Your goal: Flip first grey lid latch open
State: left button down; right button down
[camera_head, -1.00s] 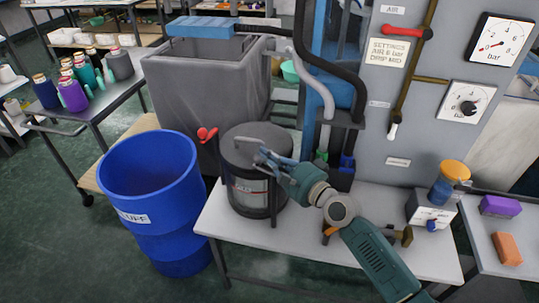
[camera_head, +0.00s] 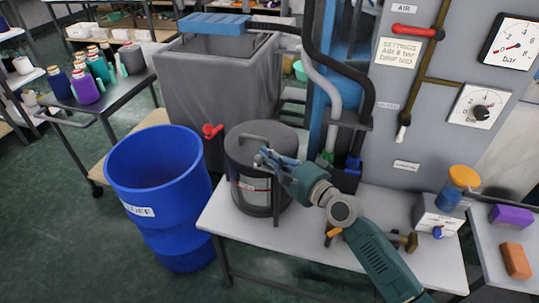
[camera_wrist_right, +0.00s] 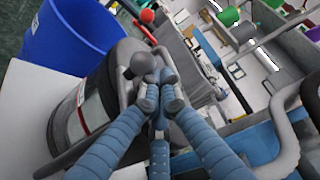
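A grey cylindrical canister (camera_head: 243,190) with a grey lid (camera_head: 282,137) and a light label stands on the white table. My right gripper (camera_head: 264,157) is at the front upper rim of the canister, in front of the lid. In the right wrist view, the blue fingers of my right gripper (camera_wrist_right: 160,92) converge beside the canister (camera_wrist_right: 97,97), their grey tips close together. A round grey knob (camera_wrist_right: 143,63), perhaps the end of a lid latch, shows just beyond the tips. Whether the tips pinch anything is hidden. My left gripper is not in view.
A blue bin (camera_head: 155,180) stands left of the white table (camera_head: 300,240). A grey hopper (camera_head: 205,95) with a red lever (camera_head: 212,131) is behind the canister.

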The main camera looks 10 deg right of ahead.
aim_at(262, 162)
jog(key=shift+s+a+b, duration=0.15)
jog(key=shift+a+b, duration=0.1)
jog(key=shift+b, duration=0.2)
jog(key=shift+y, duration=0.3)
jog(key=shift+s+a+n+g+y+b, duration=0.1)
jog(key=shift+a+n+g+y+b, duration=0.1)
jog(key=shift+n+g+y+b, duration=0.45)
jog(key=shift+s+a, duration=0.25)
jog(key=shift+a, duration=0.1)
jog(key=shift+s+a+r+y, duration=0.1)
jog(key=shift+s+a+y, duration=0.2)
jog(key=shift+s, duration=0.3)
jog(key=shift+a, duration=0.2)
dwell(0.5)
